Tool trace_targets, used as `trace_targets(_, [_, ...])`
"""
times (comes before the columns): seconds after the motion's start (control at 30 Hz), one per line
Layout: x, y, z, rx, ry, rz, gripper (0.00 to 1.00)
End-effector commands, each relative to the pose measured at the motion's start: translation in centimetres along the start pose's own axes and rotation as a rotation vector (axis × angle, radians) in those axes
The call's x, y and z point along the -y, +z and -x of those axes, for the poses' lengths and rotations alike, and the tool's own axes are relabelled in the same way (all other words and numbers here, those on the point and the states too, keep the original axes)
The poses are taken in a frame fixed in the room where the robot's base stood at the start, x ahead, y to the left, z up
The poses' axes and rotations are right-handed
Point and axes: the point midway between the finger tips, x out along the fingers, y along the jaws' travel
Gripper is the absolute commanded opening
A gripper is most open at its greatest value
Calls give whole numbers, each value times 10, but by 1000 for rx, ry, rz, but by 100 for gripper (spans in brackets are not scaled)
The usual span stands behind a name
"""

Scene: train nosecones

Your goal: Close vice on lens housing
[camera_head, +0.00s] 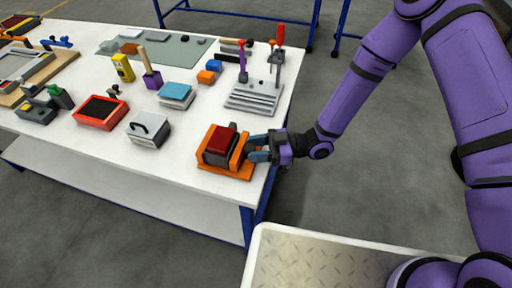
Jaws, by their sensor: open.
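An orange vice (240,170) sits at the near right corner of the white table. A dark red block (220,140), which looks like the lens housing, stands between its upright jaws. Whether the jaws touch the block on both sides is too small to tell. My gripper (259,149) is at the right side of the vice with its fingers pointing left at the vice's right end. The fingers are apart and open. The vice's handle or screw is not clearly visible; my fingers cover that side.
The white table (100,165) has blue legs. A grey box with a handle (148,130), a red tray (100,112) and a blue-topped block (176,95) stand left of the vice. A grey slotted plate (254,98) with upright tools lies behind. Free tabletop lies between them.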

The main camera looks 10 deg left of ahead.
Motion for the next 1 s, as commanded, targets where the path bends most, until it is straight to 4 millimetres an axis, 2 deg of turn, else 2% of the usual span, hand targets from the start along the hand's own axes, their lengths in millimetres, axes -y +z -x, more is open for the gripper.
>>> trace_targets(0.07, [0, 0, 0, 0, 0, 0, 45])
trace_targets(0.2, [0, 0, 0, 0, 0, 0, 16])
trace_targets(0.23, [0, 0, 0, 0, 0, 0, 12])
trace_targets(0.63, [2, 0, 1, -1, 74, -4, 12])
trace_targets(1.0, [7, 1, 0, 1, 357, -7, 12])
